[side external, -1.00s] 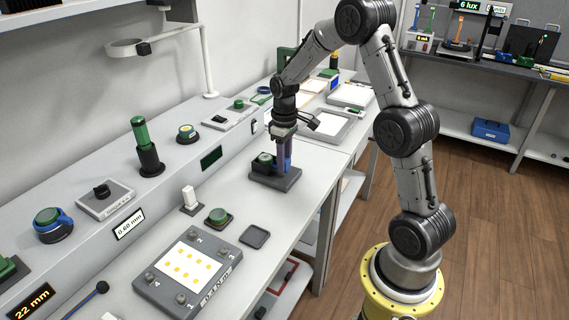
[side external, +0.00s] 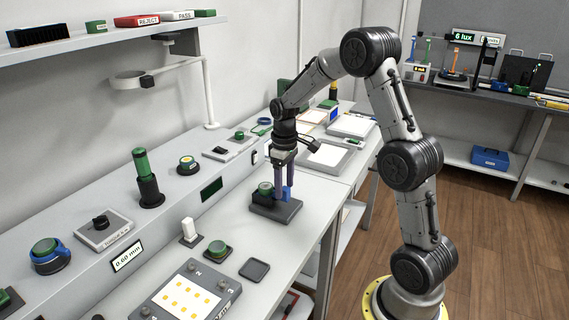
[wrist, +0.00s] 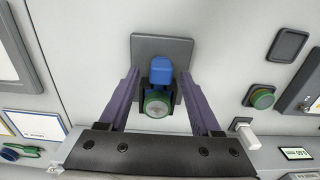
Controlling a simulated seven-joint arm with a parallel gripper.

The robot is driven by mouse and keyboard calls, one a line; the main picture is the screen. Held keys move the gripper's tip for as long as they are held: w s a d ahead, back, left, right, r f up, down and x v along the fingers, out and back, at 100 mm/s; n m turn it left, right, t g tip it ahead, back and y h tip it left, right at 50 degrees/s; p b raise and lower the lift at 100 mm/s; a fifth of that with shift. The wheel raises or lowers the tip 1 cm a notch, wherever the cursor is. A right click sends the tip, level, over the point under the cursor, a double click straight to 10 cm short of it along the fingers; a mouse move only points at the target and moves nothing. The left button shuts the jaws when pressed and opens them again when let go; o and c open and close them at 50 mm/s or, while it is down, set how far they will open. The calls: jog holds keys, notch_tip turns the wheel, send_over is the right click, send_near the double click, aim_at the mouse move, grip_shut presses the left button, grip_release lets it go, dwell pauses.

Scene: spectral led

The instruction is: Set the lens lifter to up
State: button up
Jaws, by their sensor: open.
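A small device, which I take to be the lens lifter, stands on a dark grey base plate (side external: 285,211) on the bench. It has a green-ringed round lens (side external: 265,188) and a blue block (side external: 287,193). In the wrist view the blue block (wrist: 161,69) lies above the round lens (wrist: 157,103), over the grey plate (wrist: 146,45). My gripper (side external: 284,184) is over the device with its purple fingers pointing down. In the wrist view my gripper (wrist: 160,76) is open, with one finger on each side of the device. I cannot tell whether the fingers touch it.
A white switch (side external: 189,230), a green button (side external: 216,248) and a dark square pad (side external: 254,269) lie nearer the front. A raised ledge along the wall carries a dark green-topped cylinder (side external: 148,180) and knobs. Pale trays (side external: 327,155) lie behind the device.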

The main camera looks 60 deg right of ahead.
notch_tip(320, 180, up, 13)
jog(key=shift+f, duration=0.15)
dwell(0.4)
jog(key=s+a+r+n+t, duration=0.1)
jog(key=s+a+r+t, duration=0.1)
jog(key=s+a+r, duration=0.35)
jog(key=s+a+r+n+t, duration=0.1)
jog(key=s+a+r, duration=0.3)
jog(key=a, duration=0.3)
jog(key=s+a+f+m+t, duration=0.1)
jog(key=s+a+f, duration=0.1)
jog(key=s+f, duration=0.2)
jog(key=s+a+f+m+t, duration=0.1)
jog(key=s+a+f, duration=0.2)
jog(key=s, duration=0.5)
jog(key=shift+a+f+t, duration=0.25)
jog(key=shift+f+t, duration=0.05)
jog(key=shift+f, duration=0.25)
